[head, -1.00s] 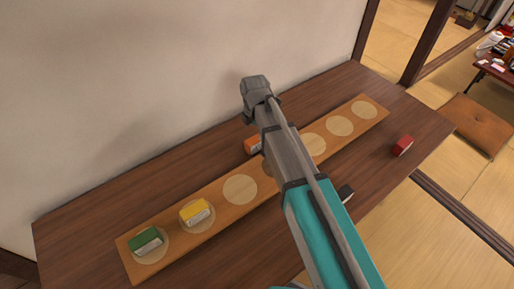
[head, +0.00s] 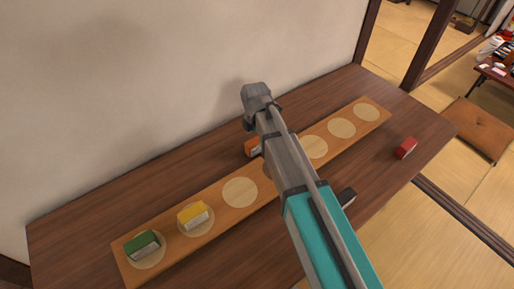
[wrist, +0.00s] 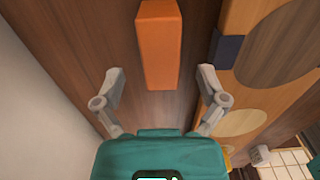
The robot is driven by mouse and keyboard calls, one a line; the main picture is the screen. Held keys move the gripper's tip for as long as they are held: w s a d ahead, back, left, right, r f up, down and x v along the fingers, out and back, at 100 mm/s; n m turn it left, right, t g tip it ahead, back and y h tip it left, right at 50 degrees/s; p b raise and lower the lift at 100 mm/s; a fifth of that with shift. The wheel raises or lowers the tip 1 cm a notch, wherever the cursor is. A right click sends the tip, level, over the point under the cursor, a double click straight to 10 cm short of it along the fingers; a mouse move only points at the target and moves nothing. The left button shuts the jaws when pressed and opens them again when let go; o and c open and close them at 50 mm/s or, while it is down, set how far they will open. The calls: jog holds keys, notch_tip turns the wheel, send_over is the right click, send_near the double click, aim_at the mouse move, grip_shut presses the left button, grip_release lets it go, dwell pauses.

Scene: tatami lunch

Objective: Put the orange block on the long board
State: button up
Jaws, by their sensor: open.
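The orange block (head: 252,147) lies on the dark wooden table behind the long board, partly hidden by my arm in the head view. In the wrist view the orange block (wrist: 159,45) lies lengthwise, ahead of and roughly between my fingertips. My gripper (wrist: 161,76) is open and empty, with its fingers apart. The long board (head: 218,195) is light wood with a row of pale round spots. A green block (head: 143,244) and a yellow block (head: 194,215) sit on spots at its left end. My arm hides its middle.
A red block (head: 405,148) and a black block (head: 347,197) lie on the table (head: 90,215) in front of the board. A dark blue piece (wrist: 228,48) shows at the board's edge in the wrist view. A pale wall (head: 130,80) stands behind the table.

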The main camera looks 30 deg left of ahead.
aim_at(256, 141)
jog(key=shift+d+f+b, duration=0.1)
jog(key=shift+f+b, duration=1.85)
jog(key=shift+f, duration=0.25)
grip_shut()
jog(key=shift+r, duration=0.2)
notch_tip(256, 141, up, 3)
jog(key=p, duration=0.3)
jog(key=s+d+r+p, duration=0.1)
jog(key=r+p, duration=0.1)
jog(key=s+d+r+p, duration=0.1)
jog(key=r+p, duration=0.1)
jog(key=s+d+r+p, duration=0.2)
jog(key=p, duration=0.1)
jog(key=shift+r, duration=0.3)
jog(key=s+d+r+p, duration=0.3)
jog(key=s+d, duration=0.2)
jog(key=d, duration=0.1)
jog(key=shift+s, duration=0.4)
